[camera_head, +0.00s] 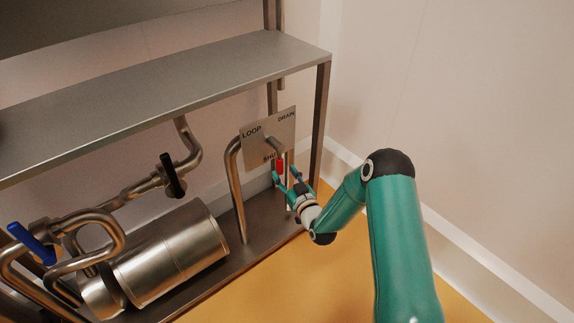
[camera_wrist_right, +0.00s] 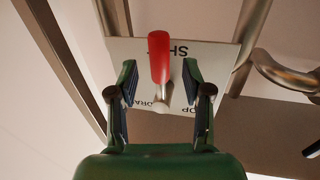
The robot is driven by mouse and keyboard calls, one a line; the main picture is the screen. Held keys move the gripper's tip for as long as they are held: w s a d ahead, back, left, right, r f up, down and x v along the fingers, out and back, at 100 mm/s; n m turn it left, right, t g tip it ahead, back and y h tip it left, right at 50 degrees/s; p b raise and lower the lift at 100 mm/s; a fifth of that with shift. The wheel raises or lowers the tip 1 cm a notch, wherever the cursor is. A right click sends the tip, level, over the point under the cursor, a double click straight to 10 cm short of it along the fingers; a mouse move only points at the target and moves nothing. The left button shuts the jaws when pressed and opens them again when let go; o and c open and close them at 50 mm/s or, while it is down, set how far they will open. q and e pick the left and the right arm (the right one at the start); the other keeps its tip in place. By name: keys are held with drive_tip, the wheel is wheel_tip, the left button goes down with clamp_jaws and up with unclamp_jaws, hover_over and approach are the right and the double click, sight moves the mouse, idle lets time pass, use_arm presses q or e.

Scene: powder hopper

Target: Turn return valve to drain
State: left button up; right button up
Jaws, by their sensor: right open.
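The return valve has a red-tipped handle (camera_head: 279,167) in front of a label plate (camera_head: 283,130) marked LOOP, DRAIN and a partly covered SHUT. The handle hangs down at the SHUT label. My right gripper (camera_head: 289,180) is at the handle's lower end. In the right wrist view the red handle (camera_wrist_right: 159,58) lies between the two spread fingers (camera_wrist_right: 157,88), with gaps on both sides. The gripper is open and not closed on it. The plate (camera_wrist_right: 215,55) shows upside down behind the handle. My left gripper is not in view.
A steel shelf (camera_head: 180,85) spans above the valve, with an upright post (camera_head: 320,125) to the right. Left are a steel cylinder (camera_head: 172,255), bent pipes, a black handle (camera_head: 172,175) and a blue handle (camera_head: 32,243). The yellow floor (camera_head: 265,285) in front is clear.

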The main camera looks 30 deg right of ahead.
sight(281, 169)
drive_tip(key=shift+w+d, duration=0.15)
drive_tip(key=shift+w, duration=0.95)
drive_tip(key=shift+w+d, duration=0.15)
drive_tip(key=shift+w, duration=0.95)
clamp_jaws()
